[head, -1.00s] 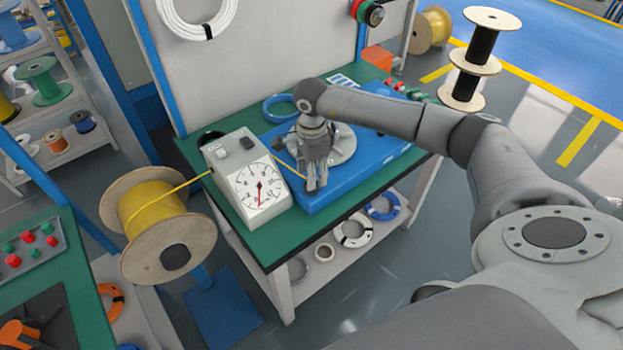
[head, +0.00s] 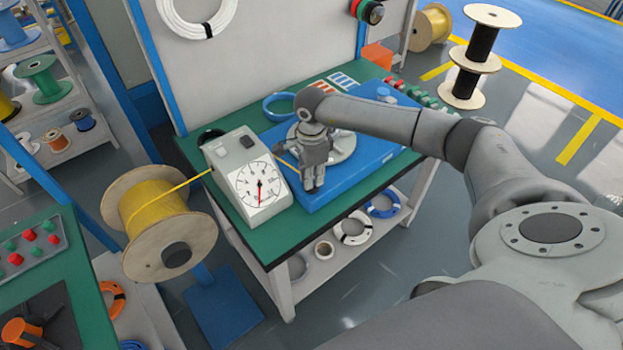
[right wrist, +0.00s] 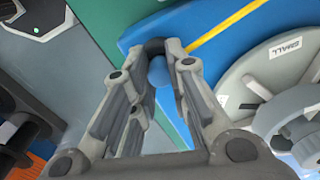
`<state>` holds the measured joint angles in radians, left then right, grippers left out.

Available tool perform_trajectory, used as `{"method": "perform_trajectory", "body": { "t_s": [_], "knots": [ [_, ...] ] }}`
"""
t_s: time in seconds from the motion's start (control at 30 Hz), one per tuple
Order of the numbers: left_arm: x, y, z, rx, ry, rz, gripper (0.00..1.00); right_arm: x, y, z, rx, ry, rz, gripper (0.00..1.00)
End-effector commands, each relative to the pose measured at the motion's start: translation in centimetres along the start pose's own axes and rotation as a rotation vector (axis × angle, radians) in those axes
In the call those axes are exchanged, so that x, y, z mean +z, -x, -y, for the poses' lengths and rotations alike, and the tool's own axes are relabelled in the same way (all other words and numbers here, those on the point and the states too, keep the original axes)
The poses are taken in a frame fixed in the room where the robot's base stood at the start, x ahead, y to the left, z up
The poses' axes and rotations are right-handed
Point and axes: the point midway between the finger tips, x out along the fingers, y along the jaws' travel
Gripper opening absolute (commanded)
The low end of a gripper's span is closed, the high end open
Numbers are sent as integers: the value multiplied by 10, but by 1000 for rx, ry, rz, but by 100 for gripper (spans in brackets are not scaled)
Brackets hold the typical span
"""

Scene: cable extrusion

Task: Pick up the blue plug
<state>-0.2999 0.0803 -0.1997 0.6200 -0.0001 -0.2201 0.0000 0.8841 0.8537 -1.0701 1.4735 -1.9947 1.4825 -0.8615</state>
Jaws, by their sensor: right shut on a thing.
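My right gripper (head: 313,188) points down near the front edge of the blue base (head: 398,144), beside the grey round disc (head: 342,150). In the right wrist view its fingers (right wrist: 160,75) are close together around a small blue rounded piece (right wrist: 158,73), which looks like the blue plug and is mostly hidden by the fingers. In the head view the fingers hide this piece. My left gripper is not in view.
A grey gauge box (head: 233,160) stands left of my right gripper. A yellow cable (head: 186,184) runs from the wooden spool (head: 140,250) into it. A light blue knob (head: 384,93) stands at the back right of the base. Red and green plugs (head: 407,92) line the table's right edge.

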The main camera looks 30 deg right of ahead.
Motion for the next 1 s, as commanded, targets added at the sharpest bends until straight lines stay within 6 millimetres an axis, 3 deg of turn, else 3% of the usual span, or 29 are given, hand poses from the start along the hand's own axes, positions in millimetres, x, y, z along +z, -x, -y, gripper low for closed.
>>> {"method": "perform_trajectory", "body": {
  "t_s": [0.23, 0.4, 0.57, 0.77, 1.0],
  "knots": [
    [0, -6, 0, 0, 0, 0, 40, 0, 7, 1, -3, 0, 1, 3],
    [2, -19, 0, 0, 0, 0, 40, 0, 29, 2, -7, 0, 0, 3],
    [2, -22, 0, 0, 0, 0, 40, -5, 52, -18, -4, 2, -3, 3],
    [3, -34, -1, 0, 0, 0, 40, -12, 92, -52, -6, 2, -3, 3],
    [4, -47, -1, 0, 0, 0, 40, -20, 110, -98, -2, 1, -3, 3]
  ]
}}
